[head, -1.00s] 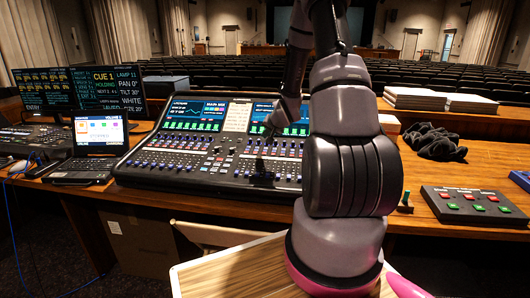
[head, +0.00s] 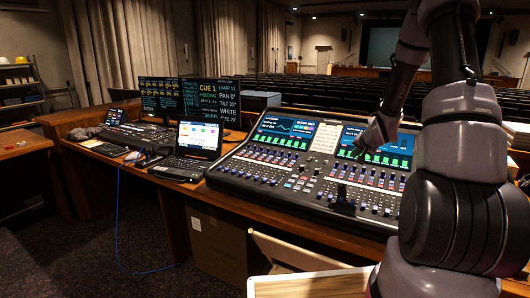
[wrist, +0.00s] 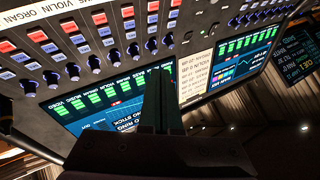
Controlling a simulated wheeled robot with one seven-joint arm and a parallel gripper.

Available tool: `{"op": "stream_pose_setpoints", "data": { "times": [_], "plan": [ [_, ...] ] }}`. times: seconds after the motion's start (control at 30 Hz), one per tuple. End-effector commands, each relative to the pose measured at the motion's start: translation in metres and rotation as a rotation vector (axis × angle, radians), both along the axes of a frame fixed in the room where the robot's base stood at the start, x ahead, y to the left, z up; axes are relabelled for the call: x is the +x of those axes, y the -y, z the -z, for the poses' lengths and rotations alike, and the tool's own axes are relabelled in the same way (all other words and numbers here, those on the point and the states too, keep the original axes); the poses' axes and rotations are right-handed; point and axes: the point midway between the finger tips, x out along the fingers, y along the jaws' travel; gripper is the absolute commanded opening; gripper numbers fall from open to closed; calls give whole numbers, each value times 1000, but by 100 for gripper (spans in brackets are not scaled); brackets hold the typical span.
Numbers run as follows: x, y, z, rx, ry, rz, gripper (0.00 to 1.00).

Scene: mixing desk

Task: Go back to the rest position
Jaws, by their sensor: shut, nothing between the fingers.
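My gripper (wrist: 158,78) is shut and empty in the wrist view, its dark fingers together over the mixing desk. The mixing desk (head: 300,190) stands at centre right in the head view, with lit screens, rows of faders and blue-lit knobs. My arm comes down from the upper right of the head view, and my gripper hangs over the desk's right half. The fingertips are small and dark there. I cannot tell the exact gap to the desk's surface.
A laptop (head: 197,145) stands left of the desk, with two cue monitors (head: 211,100) behind it. A smaller console (head: 140,133) is further left. A pale wooden board (head: 310,285) is at the front. Open dark floor (head: 90,240) lies at lower left.

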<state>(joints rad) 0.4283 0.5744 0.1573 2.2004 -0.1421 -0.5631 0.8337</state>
Motion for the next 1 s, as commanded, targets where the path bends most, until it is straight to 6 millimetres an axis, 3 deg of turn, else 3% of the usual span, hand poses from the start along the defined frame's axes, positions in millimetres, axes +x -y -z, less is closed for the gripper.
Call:
{"op": "stream_pose_setpoints", "data": {
  "times": [0.03, 0.27, 0.5, 0.8, 1.0],
  "plan": [
    [-2, -4, -22, -23, 0, -6, 0],
    [-45, -31, -116, -123, -71, -26, 0],
    [-119, -70, -198, -163, -137, -65, 0],
    [-239, -128, -263, -126, -194, -177, 0],
    [-312, -160, -279, -73, -214, -280, 0]
  ]
}}
